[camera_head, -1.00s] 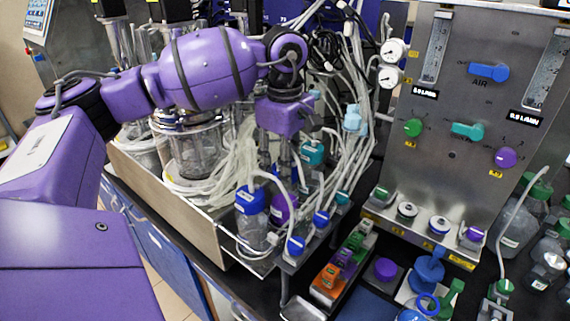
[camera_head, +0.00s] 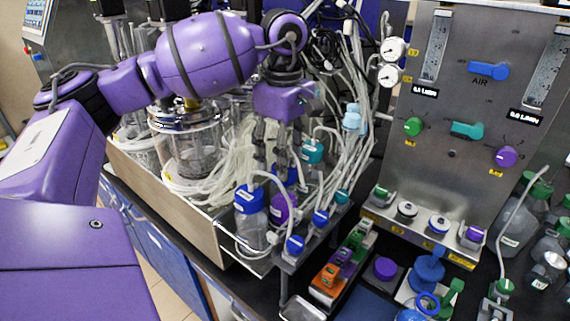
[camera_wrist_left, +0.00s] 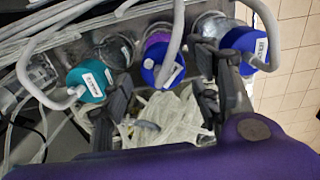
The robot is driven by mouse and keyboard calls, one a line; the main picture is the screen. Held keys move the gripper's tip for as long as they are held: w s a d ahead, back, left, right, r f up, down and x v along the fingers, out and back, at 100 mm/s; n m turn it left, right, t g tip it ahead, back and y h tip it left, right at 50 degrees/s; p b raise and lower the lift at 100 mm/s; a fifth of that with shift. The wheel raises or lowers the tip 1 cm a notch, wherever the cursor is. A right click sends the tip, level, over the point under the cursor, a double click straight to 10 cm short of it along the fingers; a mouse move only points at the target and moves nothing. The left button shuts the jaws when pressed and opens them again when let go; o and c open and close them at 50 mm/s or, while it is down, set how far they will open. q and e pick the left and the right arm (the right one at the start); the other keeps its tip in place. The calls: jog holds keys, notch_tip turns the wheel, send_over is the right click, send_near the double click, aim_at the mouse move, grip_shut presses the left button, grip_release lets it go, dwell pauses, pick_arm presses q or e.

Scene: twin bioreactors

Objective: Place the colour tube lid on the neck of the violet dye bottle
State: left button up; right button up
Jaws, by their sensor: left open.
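The violet dye bottle (camera_head: 283,208) stands at the rack's front among other bottles; its violet body also shows in the left wrist view (camera_wrist_left: 156,41). A blue tube lid (camera_head: 287,176) with a pale tube is at its top, and looks level over the neck. In the left wrist view the lid (camera_wrist_left: 161,64) is between and beyond the fingers and covers the neck, so I cannot tell how closely it sits. My left gripper (camera_head: 270,155) points down just above the lid. Its fingers (camera_wrist_left: 165,85) are open, with gaps beside the lid. My right gripper is not in view.
A blue-capped clear bottle (camera_head: 250,218) and a teal-capped bottle (camera_head: 312,151) stand close by. Loose pale tubes (camera_head: 228,155) crowd behind the gripper. A metal panel (camera_head: 470,120) with knobs stands at the right. Orange, violet and green clips (camera_head: 345,264) lie in front.

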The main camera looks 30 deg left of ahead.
pick_arm(q)
notch_tip(320, 180, up, 10)
jog(key=shift+f, duration=0.2)
dwell(1.0)
dwell(1.1)
